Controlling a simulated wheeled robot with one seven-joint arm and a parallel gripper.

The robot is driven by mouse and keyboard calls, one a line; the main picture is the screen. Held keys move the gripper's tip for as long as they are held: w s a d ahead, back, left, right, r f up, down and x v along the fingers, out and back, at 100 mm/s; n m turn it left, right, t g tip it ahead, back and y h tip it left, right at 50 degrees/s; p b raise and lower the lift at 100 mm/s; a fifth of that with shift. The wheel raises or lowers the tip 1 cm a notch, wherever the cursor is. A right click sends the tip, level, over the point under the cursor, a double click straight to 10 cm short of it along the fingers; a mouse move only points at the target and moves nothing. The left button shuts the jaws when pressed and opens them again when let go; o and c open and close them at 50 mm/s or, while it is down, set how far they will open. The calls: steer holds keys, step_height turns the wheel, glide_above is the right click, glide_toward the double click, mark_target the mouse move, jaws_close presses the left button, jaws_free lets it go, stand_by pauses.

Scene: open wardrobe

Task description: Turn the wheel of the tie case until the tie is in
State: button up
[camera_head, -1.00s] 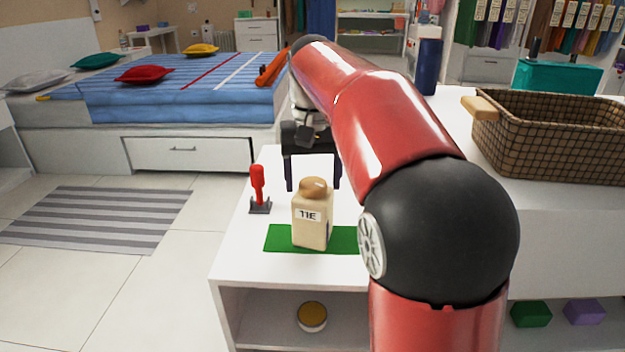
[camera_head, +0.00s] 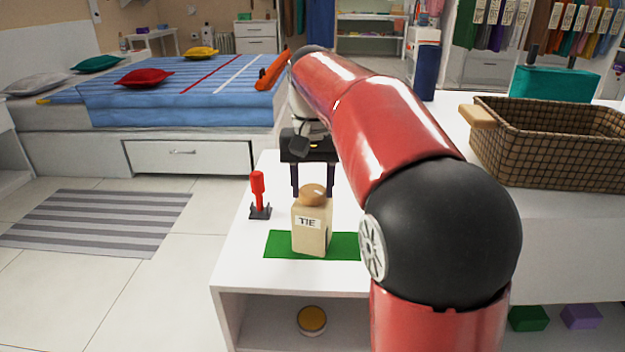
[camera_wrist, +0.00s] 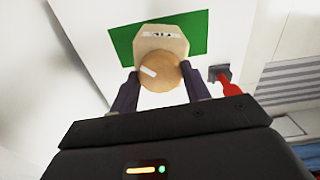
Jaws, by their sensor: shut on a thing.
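The tie case (camera_head: 311,232) is a beige box with a "TIE" label, upright on a green mat (camera_head: 346,246) on the white table. Its round tan wheel (camera_head: 313,193) is on top. It also shows in the wrist view (camera_wrist: 160,73), with a white mark on it. My gripper (camera_head: 312,194) has come down behind the case's top. In the wrist view its dark fingers (camera_wrist: 160,84) stand on both sides of the wheel, shut on it. No tie shows in these views.
A red post on a dark base (camera_head: 259,197) stands left of the case, close to my gripper. A wicker basket (camera_head: 549,143) sits at the right. A round yellow-topped thing (camera_head: 312,320) is on the shelf below. The table's front left corner is clear.

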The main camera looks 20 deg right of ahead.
mark_target(312, 189)
steer(key=o, duration=1)
step_height(312, 189, up, 8)
steer(key=p, duration=0.2)
steer(key=shift+f+p, duration=0.1)
steer(key=shift+p, duration=0.2)
